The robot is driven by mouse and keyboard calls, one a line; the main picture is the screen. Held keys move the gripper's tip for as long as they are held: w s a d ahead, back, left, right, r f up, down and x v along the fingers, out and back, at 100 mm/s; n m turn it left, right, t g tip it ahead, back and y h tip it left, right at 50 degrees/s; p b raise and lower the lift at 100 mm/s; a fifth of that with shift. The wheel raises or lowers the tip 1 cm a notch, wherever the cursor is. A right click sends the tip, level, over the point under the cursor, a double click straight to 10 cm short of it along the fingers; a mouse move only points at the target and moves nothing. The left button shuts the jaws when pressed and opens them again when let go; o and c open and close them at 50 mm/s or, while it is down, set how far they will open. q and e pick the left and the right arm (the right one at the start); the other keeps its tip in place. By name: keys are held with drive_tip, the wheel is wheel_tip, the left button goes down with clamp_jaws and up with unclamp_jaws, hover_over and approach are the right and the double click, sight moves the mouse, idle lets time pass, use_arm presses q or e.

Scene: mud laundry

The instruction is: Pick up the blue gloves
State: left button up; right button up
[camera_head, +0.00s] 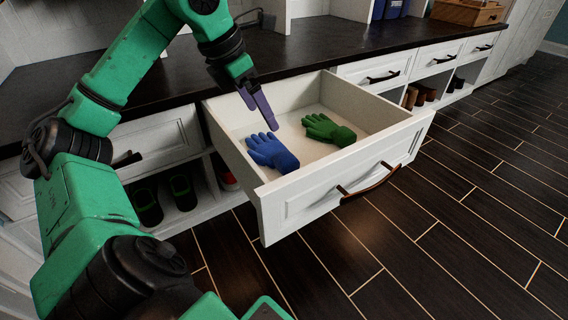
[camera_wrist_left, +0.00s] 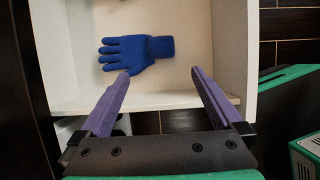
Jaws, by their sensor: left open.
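The blue gloves (camera_head: 272,153) lie flat in the left part of an open white drawer (camera_head: 330,172). They show as one blue shape, also in the left wrist view (camera_wrist_left: 136,52), with the fingers pointing left and the cuff to the right. My left gripper (camera_head: 264,109) hangs over the drawer's left side, above and apart from the blue gloves. In the left wrist view its two purple fingers (camera_wrist_left: 160,76) are spread wide with nothing between them. My right gripper does not show in either view.
Green gloves (camera_head: 328,129) lie in the drawer right of the blue ones. The drawer's walls rise around both. A dark countertop (camera_head: 320,42) runs behind it. Shoes (camera_head: 184,191) stand on the shelf below left. Dark floor is clear at right.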

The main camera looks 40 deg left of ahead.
sight(285, 156)
use_arm(q)
drive_tip(key=b+x, duration=0.2)
drive_tip(key=x, duration=1.2)
drive_tip(key=shift+w+d+f, duration=0.15)
drive_tip(key=shift+d+f, duration=0.1)
drive_tip(key=shift+f, duration=0.05)
drive_tip(key=c, duration=1.4)
